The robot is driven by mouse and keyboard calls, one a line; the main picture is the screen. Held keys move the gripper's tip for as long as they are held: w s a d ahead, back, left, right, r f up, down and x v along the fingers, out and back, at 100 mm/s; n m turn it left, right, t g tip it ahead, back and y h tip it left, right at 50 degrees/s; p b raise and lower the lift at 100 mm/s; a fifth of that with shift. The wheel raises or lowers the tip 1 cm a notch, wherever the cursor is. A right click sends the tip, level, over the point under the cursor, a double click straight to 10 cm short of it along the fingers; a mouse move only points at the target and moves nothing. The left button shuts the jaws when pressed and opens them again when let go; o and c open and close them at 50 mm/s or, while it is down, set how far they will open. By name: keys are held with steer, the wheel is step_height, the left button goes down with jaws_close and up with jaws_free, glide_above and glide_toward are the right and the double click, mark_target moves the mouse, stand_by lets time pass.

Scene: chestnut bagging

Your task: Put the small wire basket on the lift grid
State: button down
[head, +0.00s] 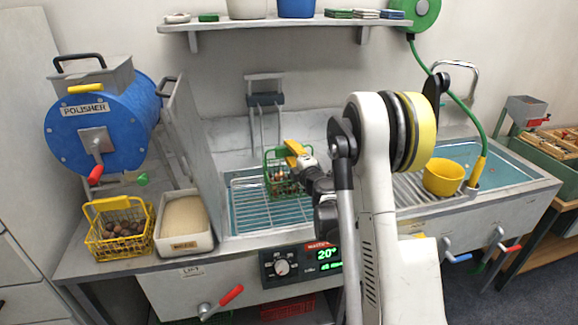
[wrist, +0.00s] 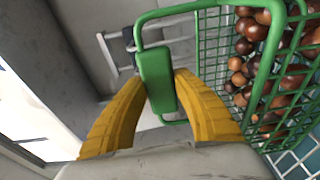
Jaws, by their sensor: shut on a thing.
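The small green wire basket (head: 285,178) holds brown chestnuts and hangs from my gripper (head: 293,148) in the head view. In the wrist view the yellow fingers of my gripper (wrist: 160,95) are shut on the green grip of the basket's handle (wrist: 157,80). The basket's wire side (wrist: 262,85) and chestnuts show at the right. The lift grid (head: 245,212) is a wire rack in the left basin, over bluish water. The basket appears over its back middle part. I cannot tell whether its underside touches the grid.
A yellow wire basket of chestnuts (head: 98,243) and a white tub (head: 188,243) stand left of the basin. A grey upright panel (head: 190,125) borders the basin beside the blue polisher (head: 85,125). A yellow bowl (head: 443,177) stands right. The grid's front part is clear.

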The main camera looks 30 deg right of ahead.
step_height(320, 180, down, 4)
steer(key=shift+b, duration=0.9)
steer(key=shift+f, duration=0.1)
steer(key=c, duration=1.1)
jaws_free()
steer(key=shift+o, duration=0.2)
